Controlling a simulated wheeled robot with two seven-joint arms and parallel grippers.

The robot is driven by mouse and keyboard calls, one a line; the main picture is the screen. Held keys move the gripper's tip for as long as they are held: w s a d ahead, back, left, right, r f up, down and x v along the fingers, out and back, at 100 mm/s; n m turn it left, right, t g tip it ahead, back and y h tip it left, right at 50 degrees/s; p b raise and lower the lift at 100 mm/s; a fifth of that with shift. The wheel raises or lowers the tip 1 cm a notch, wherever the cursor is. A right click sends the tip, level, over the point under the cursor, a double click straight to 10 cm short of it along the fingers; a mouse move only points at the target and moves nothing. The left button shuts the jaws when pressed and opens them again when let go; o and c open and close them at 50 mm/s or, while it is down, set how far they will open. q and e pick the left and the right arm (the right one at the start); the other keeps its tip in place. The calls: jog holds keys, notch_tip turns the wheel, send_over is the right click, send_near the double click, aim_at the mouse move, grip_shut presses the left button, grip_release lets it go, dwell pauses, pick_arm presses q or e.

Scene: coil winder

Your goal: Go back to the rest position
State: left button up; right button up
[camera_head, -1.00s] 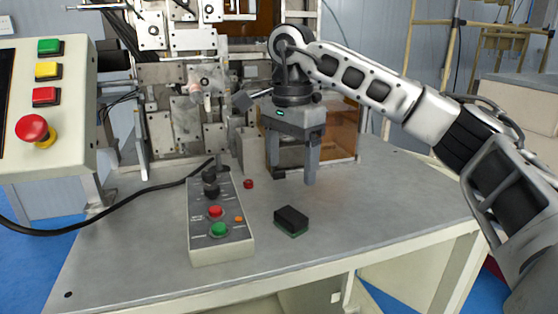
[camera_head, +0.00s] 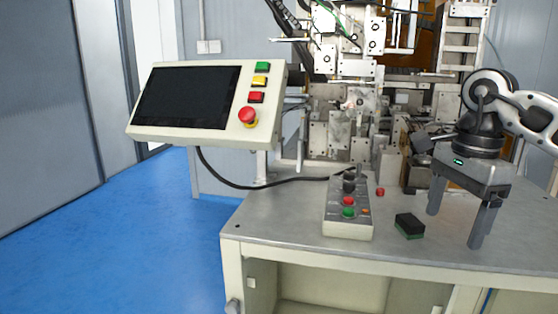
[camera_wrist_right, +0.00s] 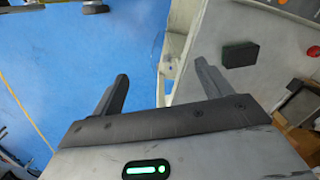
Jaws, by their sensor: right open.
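My right gripper (camera_head: 454,228) is open and empty at the right of the head view, with its fingers pointing down over the right part of the table (camera_head: 300,232). In the right wrist view its two fingers (camera_wrist_right: 162,74) stand wide apart with nothing between them, and the table edge and blue floor show beyond. A small black block with a green underside (camera_head: 409,225) lies on the table, left of the gripper and apart from it. The block also shows in the right wrist view (camera_wrist_right: 240,54). My left gripper is not in view.
A button box (camera_head: 347,212) with a cable sits on the table, left of the block. A tilted control panel (camera_head: 190,97) stands at the left. The winder machine (camera_head: 342,118) rises behind. Blue floor (camera_head: 120,240) is open at the left.

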jog(key=s+a+f+g+y, duration=0.15)
jog(key=a+f+y, duration=0.3)
jog(key=a, duration=0.55)
jog(key=s+a+f+g+y, duration=0.15)
jog(key=a+f+y, duration=0.3)
jog(key=a, duration=0.45)
jog(key=s+a+r+m+t+y, duration=0.2)
jog(key=s+a+m+t+y, duration=0.15)
jog(key=a+m+y, duration=0.85)
jog(key=w+d+f+m+t+h, duration=0.1)
jog(key=d+f+m+t+h, duration=0.6)
jog(key=m, duration=0.8)
jog(key=w+d+f+m+t+h, duration=0.1)
jog(key=d+f+m+t+h, duration=0.3)
jog(key=m+t, duration=0.85)
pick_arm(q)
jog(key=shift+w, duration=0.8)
pick_arm(e)
jog(key=s+d+f+m+g+h, duration=0.3)
jog(key=s+f+m, duration=0.3)
jog(key=f, duration=0.3)
jog(key=s+d+f+m+g+h, duration=0.3)
jog(key=s+f+m+g, duration=0.3)
jog(key=f+m, duration=0.2)
jog(key=shift+s+d+f+h, duration=0.25)
jog(key=shift+f+h, duration=0.2)
jog(key=shift+h, duration=0.25)
